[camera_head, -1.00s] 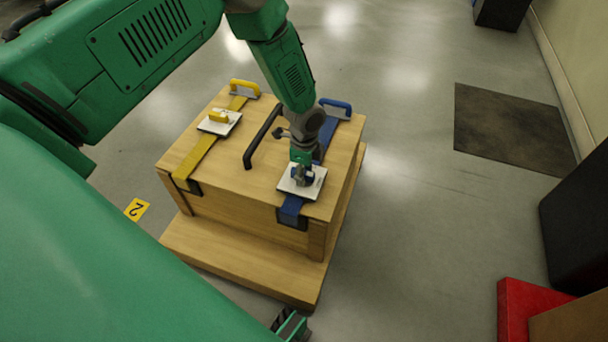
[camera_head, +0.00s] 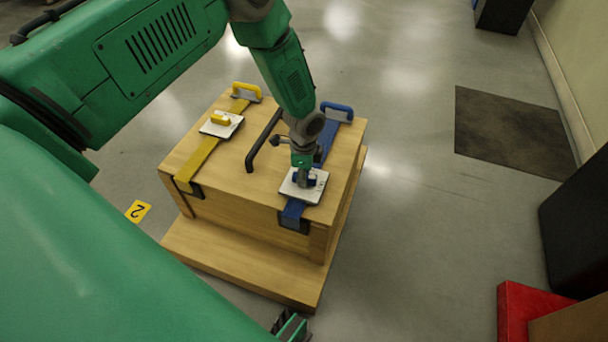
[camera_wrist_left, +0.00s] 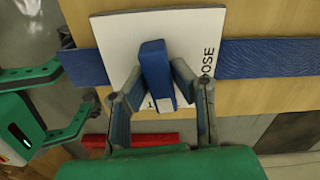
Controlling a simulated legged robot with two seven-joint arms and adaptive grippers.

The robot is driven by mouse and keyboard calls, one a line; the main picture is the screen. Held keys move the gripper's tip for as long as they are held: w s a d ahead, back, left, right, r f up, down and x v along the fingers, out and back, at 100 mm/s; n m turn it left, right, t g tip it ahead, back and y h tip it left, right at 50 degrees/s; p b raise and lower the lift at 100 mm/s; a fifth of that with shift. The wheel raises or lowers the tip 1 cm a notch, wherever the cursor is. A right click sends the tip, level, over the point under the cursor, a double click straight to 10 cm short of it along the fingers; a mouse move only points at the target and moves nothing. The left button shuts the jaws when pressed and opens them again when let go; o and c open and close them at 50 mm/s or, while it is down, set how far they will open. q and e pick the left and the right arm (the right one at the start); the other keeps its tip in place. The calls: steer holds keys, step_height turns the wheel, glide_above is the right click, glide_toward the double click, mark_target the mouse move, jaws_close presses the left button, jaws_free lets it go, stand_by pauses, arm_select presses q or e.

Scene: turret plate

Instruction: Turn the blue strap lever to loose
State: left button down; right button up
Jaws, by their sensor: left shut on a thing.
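The blue strap lever (camera_wrist_left: 155,72) stands on a white plate (camera_wrist_left: 115,42) over the blue strap (camera_wrist_left: 262,58). The plate bears black lettering, partly covered, of which "OSE" shows. In the left wrist view the lever lies across the strap's direction. My left gripper (camera_head: 303,180) comes down on the lever from above. Its two fingers (camera_wrist_left: 160,85) are shut on the lever, one on each side. In the head view the gripper hides part of the lever. My right gripper (camera_wrist_left: 75,88) shows at the left of the wrist view, its fingers apart and empty.
The wooden crate (camera_head: 235,185) also carries a yellow strap (camera_head: 197,160) with its own yellow lever (camera_head: 220,119). A black handle (camera_head: 262,140) rises close to my left wrist. Yellow and blue end handles stand at the far edge.

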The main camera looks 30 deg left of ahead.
arm_select(q)
steer(key=n, duration=0.1)
steer(key=n+p, duration=0.1)
steer(key=n, duration=0.1)
steer(key=shift+w+d+r+n, duration=0.1)
steer(key=shift+w+r+n, duration=0.1)
steer(key=shift+n, duration=0.1)
steer(key=n+p, duration=0.1)
steer(key=n, duration=0.3)
steer(key=shift+w+n, duration=0.1)
steer(key=shift+n, duration=0.2)
steer(key=n+p, duration=0.1)
steer(key=n, duration=0.3)
steer(key=shift+d, duration=0.1)
steer(key=shift+w+n, duration=0.1)
steer(key=shift+n, duration=1.9)
steer(key=c, duration=1.4)
jaws_free()
steer(key=shift+f, duration=0.1)
steer(key=shift+s, duration=0.2)
